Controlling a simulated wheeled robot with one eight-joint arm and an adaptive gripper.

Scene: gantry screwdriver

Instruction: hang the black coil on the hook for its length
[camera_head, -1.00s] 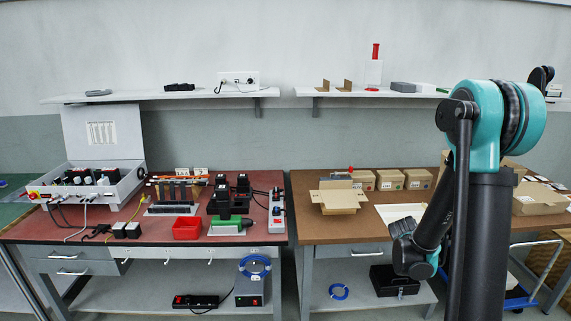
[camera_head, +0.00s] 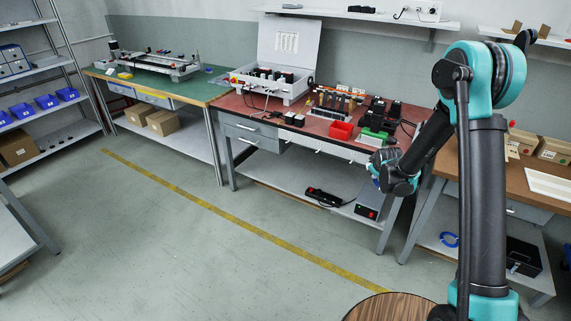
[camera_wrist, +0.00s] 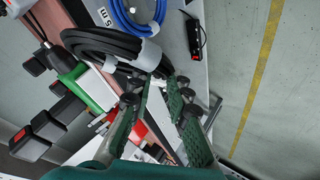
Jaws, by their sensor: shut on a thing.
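The black coil (camera_wrist: 95,45) is a bundle of black cable with a grey wrap, near the top of the wrist view. My gripper (camera_wrist: 160,80) is shut on it at the wrapped end; the exact contact is partly hidden by the fingers. Beyond it hangs a blue coil (camera_wrist: 127,22), with a white "5 m" label (camera_wrist: 103,16) beside it. In the head view, my wrist is in front of the right part of the red-topped bench (camera_head: 270,108). The black coil cannot be made out there, and the hook for it is not clearly visible.
Black tools and a green block (camera_wrist: 88,88) lie on the bench close beside my gripper. A red bin (camera_head: 341,130) stands near the bench's front edge. A black power strip (camera_head: 323,197) lies on the lower shelf. Open floor (camera_head: 190,240) lies in front.

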